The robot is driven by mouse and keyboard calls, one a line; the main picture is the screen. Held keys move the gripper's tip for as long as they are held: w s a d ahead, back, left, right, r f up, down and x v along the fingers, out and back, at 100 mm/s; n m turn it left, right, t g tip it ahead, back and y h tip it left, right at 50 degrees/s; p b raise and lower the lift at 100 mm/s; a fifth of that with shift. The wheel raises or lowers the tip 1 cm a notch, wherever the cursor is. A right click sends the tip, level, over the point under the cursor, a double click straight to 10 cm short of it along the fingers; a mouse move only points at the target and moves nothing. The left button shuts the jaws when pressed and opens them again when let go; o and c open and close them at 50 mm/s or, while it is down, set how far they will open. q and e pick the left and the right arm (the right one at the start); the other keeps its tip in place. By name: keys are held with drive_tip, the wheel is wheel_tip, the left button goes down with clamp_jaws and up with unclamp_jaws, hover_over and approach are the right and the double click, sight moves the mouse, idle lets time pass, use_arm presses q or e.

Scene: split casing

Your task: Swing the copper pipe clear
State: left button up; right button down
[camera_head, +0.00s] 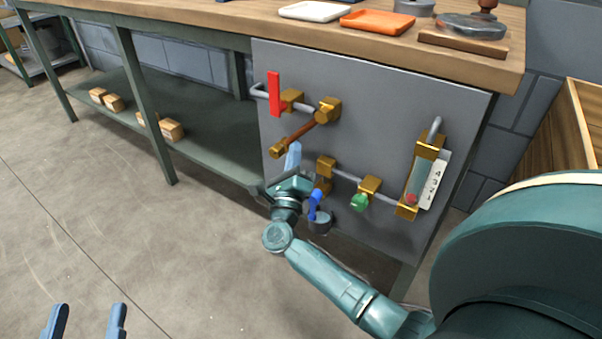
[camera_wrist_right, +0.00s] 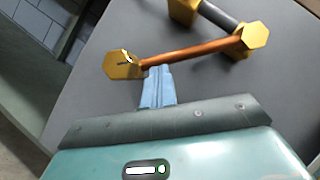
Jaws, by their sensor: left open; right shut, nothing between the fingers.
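The copper pipe (camera_head: 299,135) runs diagonally on the grey panel (camera_head: 370,90), from an upper brass hex fitting (camera_head: 328,110) down left to a lower brass fitting (camera_head: 277,151). In the right wrist view the copper pipe (camera_wrist_right: 190,53) slants between two brass hex ends. My right gripper (camera_head: 293,157) is shut and empty. Its blue fingertips (camera_wrist_right: 158,72) are at the pipe's lower end, close below it beside the left brass hex end (camera_wrist_right: 124,64); I cannot tell whether they touch. My left gripper (camera_head: 86,318) is open and empty at the bottom left, over the floor.
A red lever (camera_head: 274,94) stands upright left of the pipe. Lower on the panel are a blue handle (camera_head: 315,204), a green knob (camera_head: 359,202) and a gauge tube (camera_head: 421,178). Trays (camera_head: 378,22) lie on the bench top (camera_head: 250,18). The floor (camera_head: 130,235) at left is clear.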

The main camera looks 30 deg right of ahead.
use_arm(q)
drive_tip(key=shift+w+a+r+m+t+h, duration=0.1)
drive_tip(key=shift+w+r+m+t+h, duration=0.25)
drive_tip(key=shift+r, duration=0.2)
use_arm(e)
drive_tip(key=shift+w+a+r, duration=0.1)
drive_tip(key=shift+w+r, duration=0.35)
drive_tip(key=shift+w, duration=0.15)
use_arm(q)
drive_tip(key=shift+s, duration=0.1)
drive_tip(key=shift+r, duration=0.1)
